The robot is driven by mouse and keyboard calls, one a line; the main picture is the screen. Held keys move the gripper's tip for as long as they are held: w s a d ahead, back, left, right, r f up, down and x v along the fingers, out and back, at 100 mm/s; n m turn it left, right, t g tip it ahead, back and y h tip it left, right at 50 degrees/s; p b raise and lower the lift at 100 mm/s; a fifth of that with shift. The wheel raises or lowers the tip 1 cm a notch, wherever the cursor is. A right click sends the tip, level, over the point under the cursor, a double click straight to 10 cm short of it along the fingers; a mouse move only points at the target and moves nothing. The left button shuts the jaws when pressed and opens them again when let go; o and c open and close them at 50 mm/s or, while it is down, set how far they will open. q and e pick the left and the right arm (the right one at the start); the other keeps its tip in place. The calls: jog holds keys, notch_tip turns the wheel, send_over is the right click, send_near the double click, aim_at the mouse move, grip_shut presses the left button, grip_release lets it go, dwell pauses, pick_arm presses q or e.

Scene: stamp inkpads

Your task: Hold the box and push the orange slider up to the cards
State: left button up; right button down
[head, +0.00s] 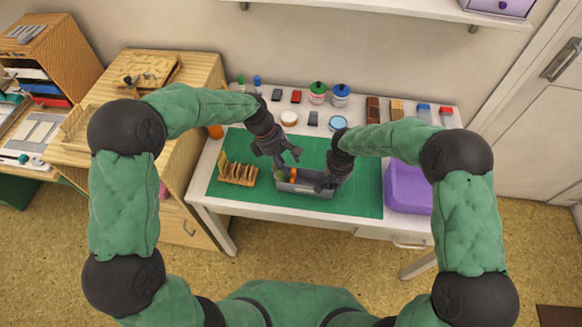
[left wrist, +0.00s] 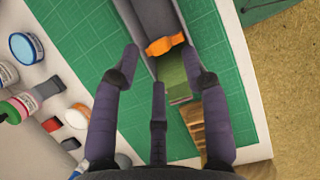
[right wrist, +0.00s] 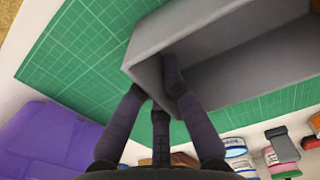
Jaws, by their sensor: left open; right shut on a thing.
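The grey box (head: 307,191) lies long and open-topped on the green cutting mat (head: 355,195). The orange slider (left wrist: 164,45) sits across the inside of the box in the left wrist view, with green cards (left wrist: 172,72) on the side nearer my left gripper; a gap shows between them. My left gripper (left wrist: 163,52) is open and empty above this part of the box, its fingers apart on either side. My right gripper (right wrist: 152,90) is shut on the box's end wall, with one finger inside and another outside. Its far fingertip is partly hidden by the wall.
A wooden rack (head: 238,174) stands left of the box on the mat. A purple bin (head: 408,190) is at the right. Ink jars (head: 317,93), stamps and pads line the table's back. Bare mat lies right of the box.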

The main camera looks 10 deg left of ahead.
pick_arm(q)
jog(key=v, duration=0.7)
jog(key=shift+r, duration=0.25)
